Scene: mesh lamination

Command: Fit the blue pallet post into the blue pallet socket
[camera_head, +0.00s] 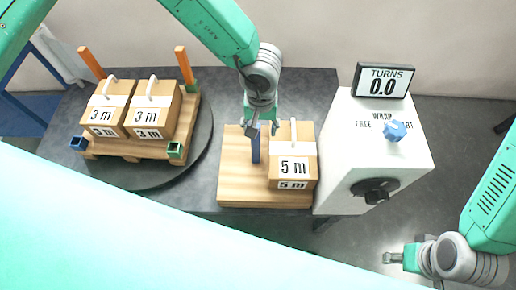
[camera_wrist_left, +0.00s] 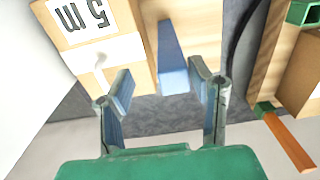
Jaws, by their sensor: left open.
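The blue post (camera_head: 255,148) stands upright on a light wooden board beside the "5 m" box. My left gripper (camera_head: 262,124) is at the top of the post, pointing down. In the left wrist view its fingers (camera_wrist_left: 160,72) are open, and the blue post (camera_wrist_left: 172,52) shows between them, nearer the right-hand finger. I cannot tell whether either finger touches it. The blue socket (camera_head: 78,144) is at the front left corner of the wooden pallet (camera_head: 130,151). My right gripper (camera_head: 393,258) is at the lower right, away from the table; its opening is unclear.
The pallet sits on a dark turntable (camera_head: 203,140) and carries two "3 m" boxes (camera_head: 152,110), two orange posts (camera_head: 184,64) and a green socket (camera_head: 175,149). The "5 m" box (camera_head: 292,165) stands close right of the post. A white control box (camera_head: 345,150) is further right.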

